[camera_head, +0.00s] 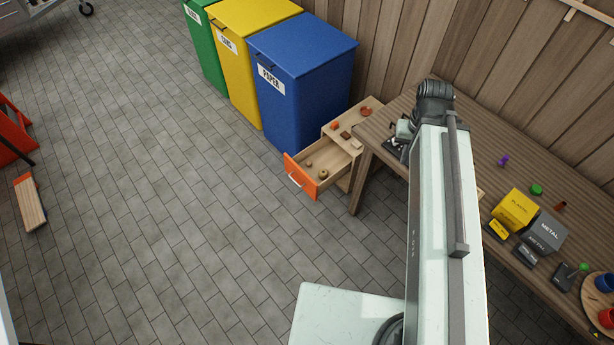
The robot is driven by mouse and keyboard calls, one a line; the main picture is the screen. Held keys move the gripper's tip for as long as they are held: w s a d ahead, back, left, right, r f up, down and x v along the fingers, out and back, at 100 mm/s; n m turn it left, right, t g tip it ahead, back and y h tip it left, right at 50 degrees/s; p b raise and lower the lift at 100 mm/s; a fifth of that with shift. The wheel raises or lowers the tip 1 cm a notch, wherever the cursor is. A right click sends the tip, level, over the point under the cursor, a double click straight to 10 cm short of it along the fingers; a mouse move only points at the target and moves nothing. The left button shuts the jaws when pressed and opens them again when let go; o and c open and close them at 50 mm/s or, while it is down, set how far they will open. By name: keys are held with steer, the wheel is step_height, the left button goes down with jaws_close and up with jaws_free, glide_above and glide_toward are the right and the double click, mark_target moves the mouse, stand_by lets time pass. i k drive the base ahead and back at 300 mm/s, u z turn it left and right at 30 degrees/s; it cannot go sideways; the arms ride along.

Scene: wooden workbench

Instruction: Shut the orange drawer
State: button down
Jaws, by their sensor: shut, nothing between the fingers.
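The orange drawer (300,178) is pulled out of a low wooden cabinet (372,108) beside the workbench. Its orange front has a pale handle and faces lower left, well clear of the cabinet. A few small items, one of them a yellowish round thing (323,174), lie inside the drawer. My gripper (391,147) is small and dark in this view, over the left end of the workbench, to the right of the cabinet. It is shut and empty, apart from the drawer. My own arm and column hide part of the bench.
Several small items lie on the cabinet top. A blue paper bin (310,95) stands behind the drawer, with yellow and green bins beyond. The workbench (510,265) bears yellow and grey boxes at the right. The tiled floor (190,210) in front of the drawer is clear.

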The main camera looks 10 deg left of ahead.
mark_target(325, 154)
steer(key=u, duration=0.05)
steer(key=i, duration=0.95)
steer(key=u, duration=3.35)
